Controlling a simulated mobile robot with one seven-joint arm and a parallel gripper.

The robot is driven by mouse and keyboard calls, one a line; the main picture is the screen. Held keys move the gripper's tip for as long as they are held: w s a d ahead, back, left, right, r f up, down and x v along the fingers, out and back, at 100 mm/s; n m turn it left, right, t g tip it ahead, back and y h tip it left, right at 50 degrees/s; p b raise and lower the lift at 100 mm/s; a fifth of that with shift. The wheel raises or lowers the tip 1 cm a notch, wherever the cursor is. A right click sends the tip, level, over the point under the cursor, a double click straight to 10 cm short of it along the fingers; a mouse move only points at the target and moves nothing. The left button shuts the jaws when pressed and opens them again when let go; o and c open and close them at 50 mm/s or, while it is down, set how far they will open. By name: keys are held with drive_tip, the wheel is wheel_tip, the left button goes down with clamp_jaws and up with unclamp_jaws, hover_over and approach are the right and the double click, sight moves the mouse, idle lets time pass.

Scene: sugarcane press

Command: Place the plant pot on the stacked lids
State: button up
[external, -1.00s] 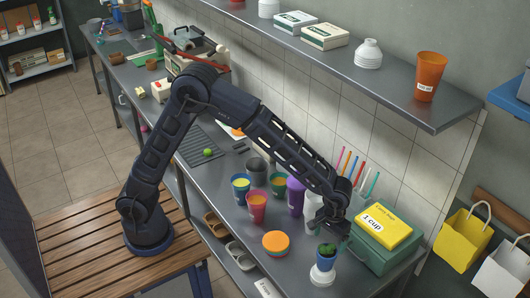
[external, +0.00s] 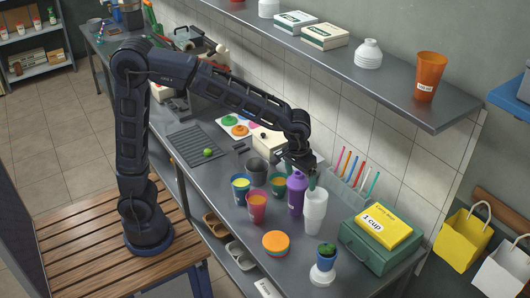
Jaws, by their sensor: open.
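The plant pot (external: 326,257) is a small blue pot with a green plant, near the front right of the counter. It stands upright on a white round stack (external: 322,275), which looks like the stacked lids. Their separate layers are too small to make out. My gripper (external: 304,164) is open and empty, above and behind the purple bottle (external: 296,194), well apart from the pot. Its fingertips are small and dark in this view.
A white cup stack (external: 315,212) stands between my gripper and the pot. An orange round stack (external: 275,244) lies left of the pot. Several coloured cups stand further left. A green box (external: 380,248) with a yellow box is at right. The shelf (external: 400,95) overhangs the back.

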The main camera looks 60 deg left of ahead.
drive_tip(key=s+a+r+t, duration=0.1)
drive_tip(key=s+a+r, duration=0.15)
drive_tip(key=a, duration=0.45)
drive_tip(key=s+a+r, duration=0.2)
drive_tip(key=s+a, duration=0.2)
drive_tip(key=a, duration=0.3)
drive_tip(key=s+a+r+t, duration=0.1)
drive_tip(key=s+a+r, duration=0.2)
drive_tip(key=a, duration=0.4)
drive_tip(key=s+a+f+m+t, duration=0.1)
drive_tip(key=s+a+f, duration=0.1)
drive_tip(key=s+a, duration=0.9)
drive_tip(key=s, duration=0.2)
drive_tip(key=shift+s+a, duration=0.25)
drive_tip(key=shift+s, duration=0.15)
